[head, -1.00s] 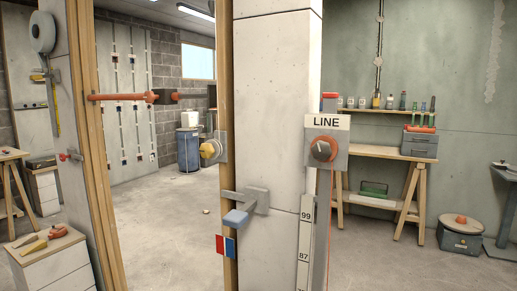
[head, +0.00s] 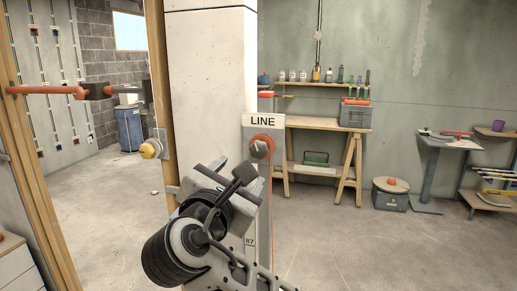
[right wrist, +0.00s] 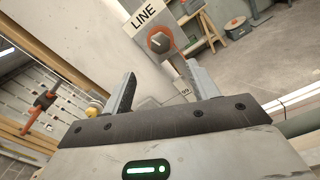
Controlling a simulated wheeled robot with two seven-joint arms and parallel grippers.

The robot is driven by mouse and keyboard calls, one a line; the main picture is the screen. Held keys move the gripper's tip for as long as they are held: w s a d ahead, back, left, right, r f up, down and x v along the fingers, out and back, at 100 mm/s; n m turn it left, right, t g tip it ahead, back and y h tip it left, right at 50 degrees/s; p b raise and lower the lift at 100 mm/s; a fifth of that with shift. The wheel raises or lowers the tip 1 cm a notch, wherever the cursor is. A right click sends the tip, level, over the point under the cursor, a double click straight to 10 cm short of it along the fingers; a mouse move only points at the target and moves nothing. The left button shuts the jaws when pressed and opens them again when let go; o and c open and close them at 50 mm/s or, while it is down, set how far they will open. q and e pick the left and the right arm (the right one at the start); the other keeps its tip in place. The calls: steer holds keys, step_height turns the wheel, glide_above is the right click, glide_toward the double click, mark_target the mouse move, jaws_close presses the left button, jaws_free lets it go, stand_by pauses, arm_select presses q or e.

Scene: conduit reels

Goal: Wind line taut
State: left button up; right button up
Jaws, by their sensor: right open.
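The orange-red knob (head: 261,147) is on a grey plate under the white LINE label (head: 263,121), on the pale post. In the right wrist view the knob (right wrist: 160,40) is round with a dark centre and a pale mark. A thin red line (head: 271,200) runs down the post's right side. My right gripper (head: 231,170) is in front of the post, below and left of the knob in the head view. In the right wrist view its fingers (right wrist: 160,75) are apart and empty, with the knob beyond their tips. My left gripper is not in view.
A yellow knob (head: 150,149) sits on the post's left side. An orange-handled bar (head: 45,90) crosses the opening at left. A workbench (head: 315,123) stands behind at right, with a lidded grey box (head: 390,195) on the floor.

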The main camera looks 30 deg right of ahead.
mark_target(258, 151)
steer(key=p+x, duration=0.2)
steer(key=x, duration=1.2)
steer(key=shift+w+d, duration=0.15)
steer(key=shift+d, duration=0.05)
steer(key=c, duration=1)
